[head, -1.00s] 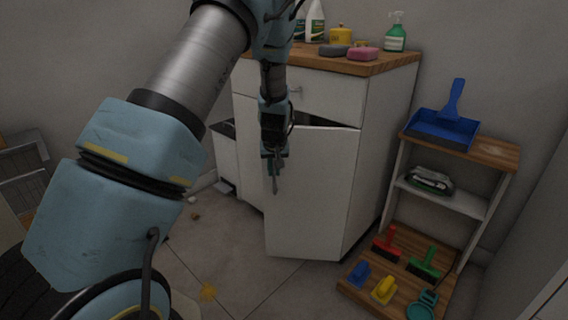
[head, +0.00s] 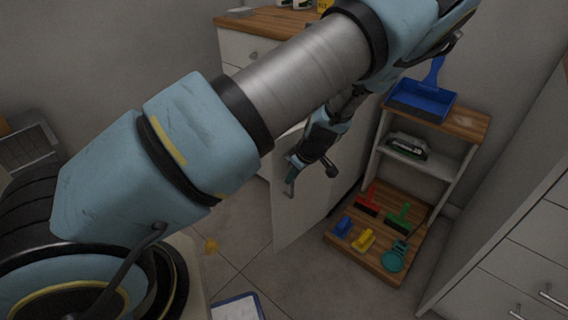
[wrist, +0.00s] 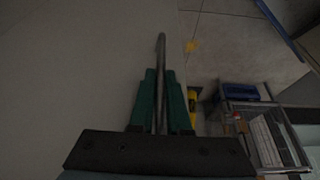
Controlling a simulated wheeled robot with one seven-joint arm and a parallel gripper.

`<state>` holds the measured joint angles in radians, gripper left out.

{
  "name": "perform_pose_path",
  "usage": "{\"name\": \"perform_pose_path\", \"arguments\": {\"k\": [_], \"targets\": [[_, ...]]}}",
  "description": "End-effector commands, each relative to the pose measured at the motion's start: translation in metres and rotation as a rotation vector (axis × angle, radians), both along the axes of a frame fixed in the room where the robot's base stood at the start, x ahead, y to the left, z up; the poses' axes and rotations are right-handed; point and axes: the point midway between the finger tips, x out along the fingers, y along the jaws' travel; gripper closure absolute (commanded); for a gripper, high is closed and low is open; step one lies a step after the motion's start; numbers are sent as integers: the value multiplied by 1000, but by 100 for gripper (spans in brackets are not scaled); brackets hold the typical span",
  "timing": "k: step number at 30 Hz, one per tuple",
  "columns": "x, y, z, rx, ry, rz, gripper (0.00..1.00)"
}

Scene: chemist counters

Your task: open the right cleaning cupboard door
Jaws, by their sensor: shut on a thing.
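The right cleaning cupboard door (head: 300,210) is a white panel that stands swung out from the cupboard (head: 236,48) in the head view. My gripper (head: 290,182) is at the door's free edge, in front of its outer face. In the wrist view the green fingers (wrist: 161,95) of my gripper are shut on the metal door handle (wrist: 161,52), which shows between and beyond them. The pale door surface (wrist: 75,75) fills the left of that view. My arm hides much of the cupboard and its opening in the head view.
A low shelf unit (head: 455,121) with a blue dustpan (head: 422,100) on top stands to the right of the door. Small coloured brushes lie on its wooden base (head: 345,250). White drawers (head: 520,265) stand at far right. A clipboard (head: 238,308) lies on the floor in front.

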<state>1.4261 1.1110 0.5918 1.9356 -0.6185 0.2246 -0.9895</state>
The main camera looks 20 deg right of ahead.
Motion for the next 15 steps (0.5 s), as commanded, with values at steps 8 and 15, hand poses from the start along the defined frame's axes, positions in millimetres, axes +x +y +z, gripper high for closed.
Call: {"name": "perform_pose_path", "arguments": {"k": [8,15], "targets": [[-11,-5,-1,3,4,-1,100],[-12,-6,-1,4,4,-2,100]]}}
